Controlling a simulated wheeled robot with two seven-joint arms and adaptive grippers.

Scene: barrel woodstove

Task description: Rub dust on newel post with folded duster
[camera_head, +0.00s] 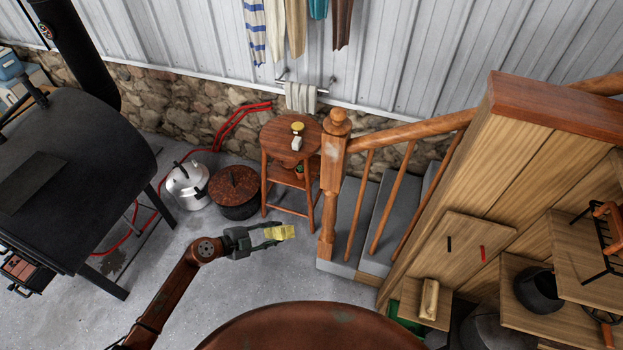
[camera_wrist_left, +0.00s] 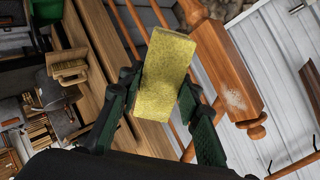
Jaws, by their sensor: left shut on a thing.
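The wooden newel post (camera_head: 332,180) stands at the foot of the stairs, with a round knob on top. In the left wrist view the newel post (camera_wrist_left: 220,65) shows a pale patch of dust (camera_wrist_left: 234,99) on its face near the knob end. My left gripper (camera_head: 268,238) is shut on the folded yellow duster (camera_head: 281,232), left of the post's lower part in the head view and apart from it. In the left wrist view the duster (camera_wrist_left: 166,75) sits between the two fingers, its outer end free. My right gripper is not in view.
A round wooden stool (camera_head: 280,135) with small items on top stands left of the post. A rusty pot (camera_head: 235,188) and a steel kettle (camera_head: 187,185) sit on the floor. The black barrel stove (camera_head: 75,150) is at left. Stair railing (camera_head: 410,130) runs right from the post.

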